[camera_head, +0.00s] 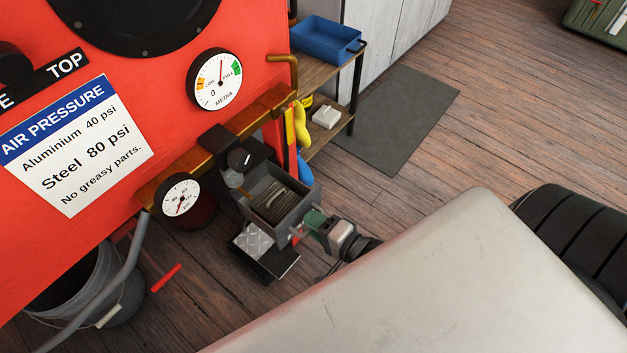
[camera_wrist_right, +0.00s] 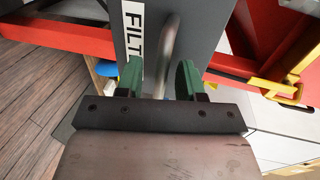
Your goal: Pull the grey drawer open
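The grey drawer (camera_head: 291,216) juts out from a dark housing below the red cabinet in the head view. Its top is open and a ribbed filter-like piece (camera_head: 277,197) shows inside. My right gripper (camera_head: 313,223) is at the drawer's front face. In the right wrist view, the drawer front (camera_wrist_right: 210,25) carries a label starting "FILT" and an upright metal bar handle (camera_wrist_right: 168,45). The green fingertips of my right gripper (camera_wrist_right: 161,78) stand on either side of the handle, with gaps visible, so it looks open around the bar. My left gripper is out of view.
The red cabinet (camera_head: 130,60) carries gauges and a pressure sign. A metal plate on a dark tray (camera_head: 256,242) lies below the drawer. A bucket (camera_head: 115,290) stands lower left. A shelf with a blue bin (camera_head: 325,42) is behind. A floor mat (camera_head: 405,115) lies right.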

